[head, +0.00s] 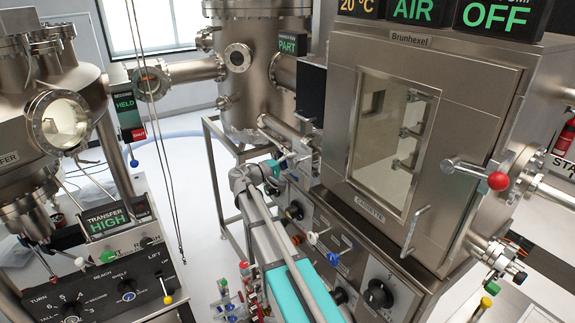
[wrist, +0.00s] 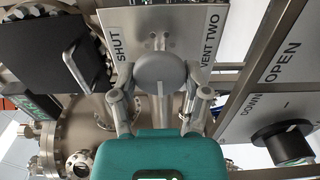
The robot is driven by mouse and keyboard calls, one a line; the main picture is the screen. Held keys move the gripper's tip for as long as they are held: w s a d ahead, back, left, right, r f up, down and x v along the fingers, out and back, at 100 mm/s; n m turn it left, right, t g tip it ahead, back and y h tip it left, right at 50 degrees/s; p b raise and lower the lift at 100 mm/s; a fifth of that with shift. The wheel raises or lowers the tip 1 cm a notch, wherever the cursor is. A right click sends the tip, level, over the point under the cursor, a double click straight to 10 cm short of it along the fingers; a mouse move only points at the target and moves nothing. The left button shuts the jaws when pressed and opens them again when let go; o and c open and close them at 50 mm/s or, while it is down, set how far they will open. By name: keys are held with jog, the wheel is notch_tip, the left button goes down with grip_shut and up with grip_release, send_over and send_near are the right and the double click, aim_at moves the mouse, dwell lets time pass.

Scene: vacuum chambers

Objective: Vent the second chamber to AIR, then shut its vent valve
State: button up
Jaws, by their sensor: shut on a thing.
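In the wrist view, a round grey valve handle (wrist: 162,72) sits on a metal plate (wrist: 205,40) marked SHUT on the left and VENT TWO on the right. My gripper (wrist: 161,92) is shut on this handle, with one finger at each side of it. In the head view, my gripper (head: 272,172) is at the panel left of the boxy steel chamber (head: 455,85) marked Brunhexel and CASSETTE; the handle itself is hard to make out there. A display (head: 412,10) above this chamber reads AIR in green. The chamber's windowed door is shut.
A round steel chamber (head: 262,60) with a display (head: 292,44) reading PART stands behind. Another display (head: 103,220) reads TRANSFER HIGH. Knobs (head: 378,294) and small levers line the panel beside my arm. A black knob (wrist: 288,142) near DOWN and OPEN is at right.

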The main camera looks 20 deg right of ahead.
jog(key=shift+s+d, duration=0.1)
jog(key=shift+s, duration=0.05)
jog(key=o, duration=1.1)
jog(key=shift+d, duration=0.1)
jog(key=shift+o, duration=0.2)
jog(key=shift+a, duration=0.2)
jog(key=shift+a, duration=0.5)
jog(key=s+a, duration=0.2)
jog(key=a, duration=0.8)
jog(key=shift+a, duration=0.25)
